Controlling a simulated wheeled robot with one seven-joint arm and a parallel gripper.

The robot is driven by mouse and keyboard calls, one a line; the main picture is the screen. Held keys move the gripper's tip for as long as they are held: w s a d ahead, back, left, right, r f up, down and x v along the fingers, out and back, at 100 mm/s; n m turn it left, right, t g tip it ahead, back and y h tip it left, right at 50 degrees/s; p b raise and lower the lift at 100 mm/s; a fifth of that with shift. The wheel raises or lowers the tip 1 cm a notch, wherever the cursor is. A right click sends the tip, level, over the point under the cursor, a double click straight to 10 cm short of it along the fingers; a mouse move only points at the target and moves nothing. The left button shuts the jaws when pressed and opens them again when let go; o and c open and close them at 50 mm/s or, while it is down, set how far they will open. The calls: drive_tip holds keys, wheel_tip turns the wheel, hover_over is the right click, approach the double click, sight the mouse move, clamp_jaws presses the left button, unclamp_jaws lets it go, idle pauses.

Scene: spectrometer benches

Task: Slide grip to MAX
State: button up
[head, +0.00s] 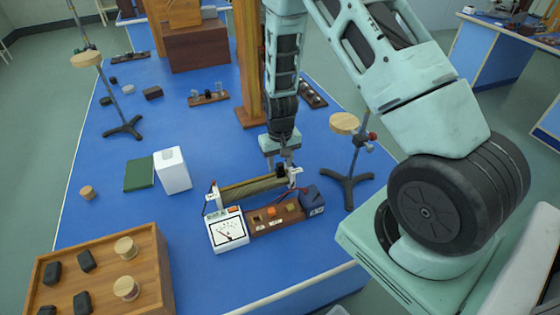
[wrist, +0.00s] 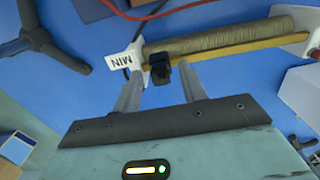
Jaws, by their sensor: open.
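The wire-wound slide rheostat (head: 250,186) lies near the front of the blue bench. Its black grip (wrist: 160,70) sits close to the end marked MIN (wrist: 123,60), the right end in the head view. The far white end plate shows at the right in the wrist view (wrist: 300,92) and at the left in the head view (head: 212,198); I cannot read its label. My gripper (head: 281,163) is over the MIN end. In the wrist view its open fingers (wrist: 159,75) stand on either side of the grip, with gaps showing.
A white meter (head: 228,232) and a wooden component board (head: 275,217) lie just in front of the rheostat. A dark blue box (head: 312,199) and a stand (head: 348,188) are to the right. A white box (head: 172,170) stands to the left. Red and black leads run near the MIN end.

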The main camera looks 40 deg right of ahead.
clamp_jaws()
drive_tip(key=w+a, duration=0.1)
drive_tip(key=a, duration=0.4)
drive_tip(key=w+a, duration=0.2)
drive_tip(key=a, duration=0.4)
drive_tip(key=w+a, duration=0.2)
drive_tip(key=a, duration=0.4)
drive_tip(key=shift+a, duration=0.15)
unclamp_jaws()
drive_tip(key=shift+r, duration=0.15)
wheel_tip(320, 180, up, 17)
drive_tip(key=b, duration=0.4)
drive_tip(key=shift+r, duration=0.1)
